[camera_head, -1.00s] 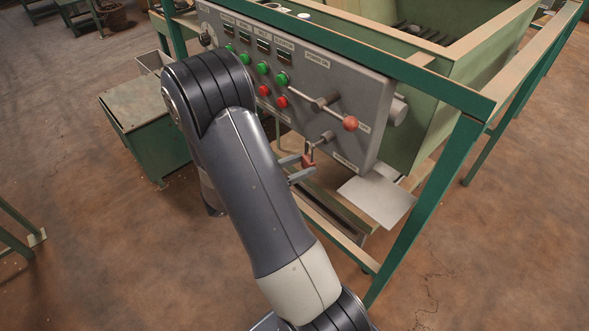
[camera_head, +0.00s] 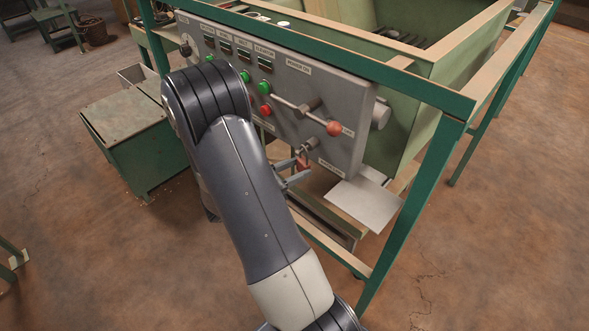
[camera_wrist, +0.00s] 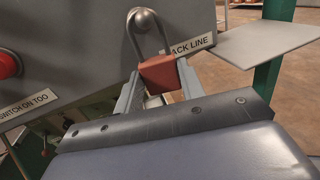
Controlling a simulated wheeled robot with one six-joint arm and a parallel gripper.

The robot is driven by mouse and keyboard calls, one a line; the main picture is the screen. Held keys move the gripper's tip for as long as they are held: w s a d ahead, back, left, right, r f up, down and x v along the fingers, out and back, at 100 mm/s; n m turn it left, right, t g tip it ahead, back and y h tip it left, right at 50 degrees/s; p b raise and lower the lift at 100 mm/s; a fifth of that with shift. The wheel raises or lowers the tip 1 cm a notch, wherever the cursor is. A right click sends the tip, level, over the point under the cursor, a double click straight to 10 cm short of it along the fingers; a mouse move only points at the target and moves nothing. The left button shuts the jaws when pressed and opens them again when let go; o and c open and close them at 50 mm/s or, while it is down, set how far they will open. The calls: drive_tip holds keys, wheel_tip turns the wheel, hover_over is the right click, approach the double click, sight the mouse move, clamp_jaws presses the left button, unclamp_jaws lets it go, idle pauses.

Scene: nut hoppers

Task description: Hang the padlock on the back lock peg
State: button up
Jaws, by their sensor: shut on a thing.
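The padlock has a red-brown body (camera_wrist: 160,73) and a thin grey shackle (camera_wrist: 164,42). My gripper (camera_wrist: 158,88) is shut on the body, one finger on each side, with the shackle pointing up. The lock peg, a grey rod with a rounded end (camera_wrist: 147,20), lines up with the upper part of the shackle loop in the wrist view. I cannot tell whether the peg passes through the loop. In the head view the padlock (camera_head: 303,163) is small, just below and left of the peg (camera_head: 311,144), and my gripper (camera_head: 293,176) is partly hidden by my arm.
A pale plate (camera_head: 364,203) juts out at lower right. A green frame post (camera_head: 405,225) stands to the right. Open floor lies in front.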

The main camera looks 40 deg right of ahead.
idle(0.3)
drive_tip(key=o, duration=1.2)
drive_tip(key=a, duration=0.3)
drive_tip(key=w+a, duration=0.1)
drive_tip(key=a, duration=0.3)
drive_tip(key=w+a, duration=0.1)
drive_tip(key=a, duration=0.2)
drive_tip(key=shift+a, duration=0.35)
drive_tip(key=d, duration=0.3)
drive_tip(key=s+d, duration=0.1)
drive_tip(key=d, duration=0.3)
drive_tip(key=s+d, duration=0.1)
drive_tip(key=d, duration=0.2)
drive_tip(key=shift+d, duration=0.35)
drive_tip(key=shift+a+r, duration=0.1)
drive_tip(key=shift+r, duration=0.1)
drive_tip(key=shift+a+r, duration=0.1)
drive_tip(key=shift+a, duration=0.15)
